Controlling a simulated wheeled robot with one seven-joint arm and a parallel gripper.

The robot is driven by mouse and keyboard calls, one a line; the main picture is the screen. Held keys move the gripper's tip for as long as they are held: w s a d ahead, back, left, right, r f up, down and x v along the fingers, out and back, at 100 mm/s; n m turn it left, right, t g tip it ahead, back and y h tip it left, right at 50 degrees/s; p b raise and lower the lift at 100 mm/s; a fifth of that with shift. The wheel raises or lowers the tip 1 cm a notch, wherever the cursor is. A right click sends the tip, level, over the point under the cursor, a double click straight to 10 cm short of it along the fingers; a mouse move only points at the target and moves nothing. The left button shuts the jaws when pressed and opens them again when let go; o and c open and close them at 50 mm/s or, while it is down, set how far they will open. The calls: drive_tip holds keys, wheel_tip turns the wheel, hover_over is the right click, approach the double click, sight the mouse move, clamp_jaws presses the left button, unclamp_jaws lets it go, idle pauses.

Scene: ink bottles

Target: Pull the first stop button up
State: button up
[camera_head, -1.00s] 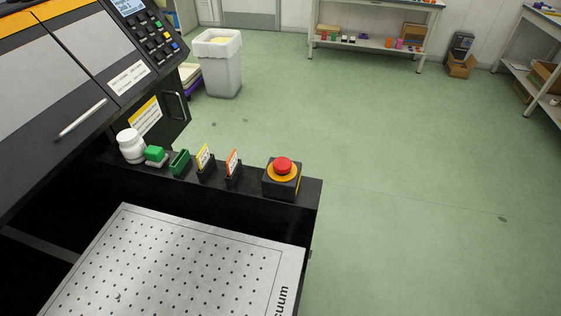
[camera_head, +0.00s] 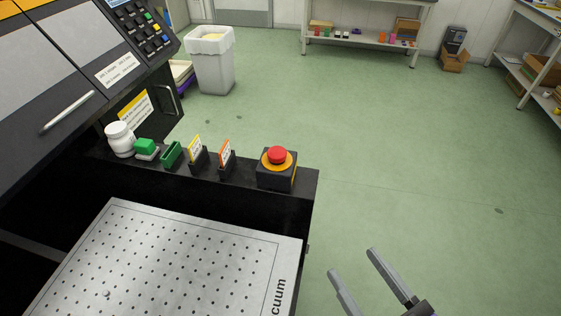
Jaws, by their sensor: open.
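The stop button (camera_head: 277,155) is a red mushroom head on a yellow ring, set on a dark box (camera_head: 276,177). The box stands at the right end of the black ledge of the machine. My gripper (camera_head: 354,261) is at the lower right over the green floor, partly cut off by the bottom edge. Its two grey fingers are apart with nothing between them. It is to the right of and below the button in the picture, not touching it.
A perforated metal plate (camera_head: 265,247) lies in front. The floor to the right is clear.

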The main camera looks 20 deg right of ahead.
drive_tip(key=t+b, duration=0.2)
drive_tip(key=b, duration=0.2)
approach(282, 159)
wheel_tip(282, 159, up, 5)
drive_tip(key=d, duration=0.2)
drive_tip(key=shift+w+a+f+n+g+y+p, duration=0.2)
drive_tip(key=shift+w+a+f+g+y, duration=0.3)
drive_tip(key=shift+w, duration=1.25)
drive_tip(key=shift+w+a+f+n+g+y+p, duration=0.2)
drive_tip(key=shift+w+f, duration=0.45)
drive_tip(key=shift+w, duration=1.1)
drive_tip(key=shift+w+a+f+n+g+y+p, duration=0.15)
drive_tip(key=shift+w+a+f+g, duration=0.35)
drive_tip(key=shift+w, duration=1.25)
drive_tip(key=shift+d+f, duration=0.1)
clamp_jaws()
